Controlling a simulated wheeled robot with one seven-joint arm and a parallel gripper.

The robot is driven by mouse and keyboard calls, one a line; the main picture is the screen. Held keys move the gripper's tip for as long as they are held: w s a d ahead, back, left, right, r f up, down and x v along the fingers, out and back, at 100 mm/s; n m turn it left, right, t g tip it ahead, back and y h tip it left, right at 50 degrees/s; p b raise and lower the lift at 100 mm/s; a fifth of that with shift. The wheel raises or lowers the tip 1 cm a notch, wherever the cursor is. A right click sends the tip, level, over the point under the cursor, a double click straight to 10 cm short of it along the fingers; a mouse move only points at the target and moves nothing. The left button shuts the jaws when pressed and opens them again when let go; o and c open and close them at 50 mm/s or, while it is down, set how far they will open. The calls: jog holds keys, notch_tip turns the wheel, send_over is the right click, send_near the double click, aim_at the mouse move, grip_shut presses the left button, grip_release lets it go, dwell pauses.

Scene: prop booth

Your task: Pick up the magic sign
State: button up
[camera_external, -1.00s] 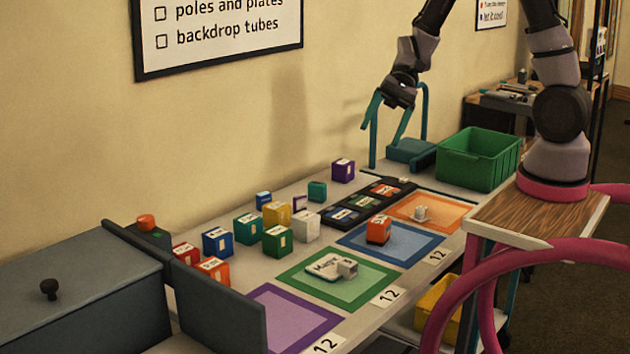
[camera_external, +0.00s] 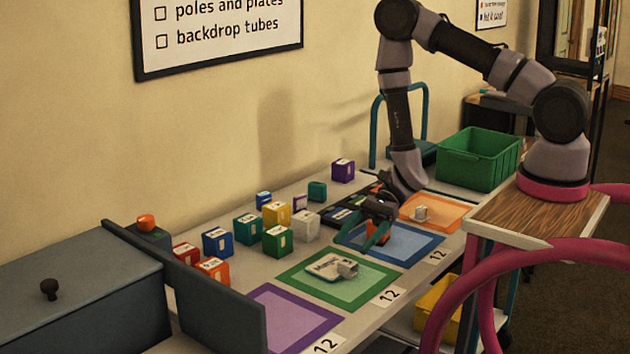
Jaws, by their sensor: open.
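The magic sign (camera_external: 325,266) is a small pale plate with dark lettering and a grey-white block at its right end. It lies flat on the green mat (camera_external: 301,288). My gripper (camera_external: 360,240) has teal fingers and is open, pointing down over the blue mat (camera_external: 415,245), to the right of and behind the sign. It is apart from the sign. The orange block seen earlier on the blue mat is now hidden behind my gripper or between its fingers; I cannot tell which.
Several coloured cubes, such as the green cube (camera_external: 277,241) and white cube (camera_external: 306,226), stand behind the mats. A grey panel (camera_external: 222,308) rises at the left. A small white piece (camera_external: 421,214) sits on the orange mat (camera_external: 449,213). A green bin (camera_external: 479,160) stands at the back right.

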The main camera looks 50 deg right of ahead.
aim_at(346, 261)
jog(key=shift+f, duration=0.7)
notch_tip(346, 261, down, 3)
jog(key=shift+r, duration=0.1)
jog(key=shift+r+x, duration=0.2)
jog(key=shift+x, duration=1.25)
grip_shut()
jog(key=shift+r, duration=0.15)
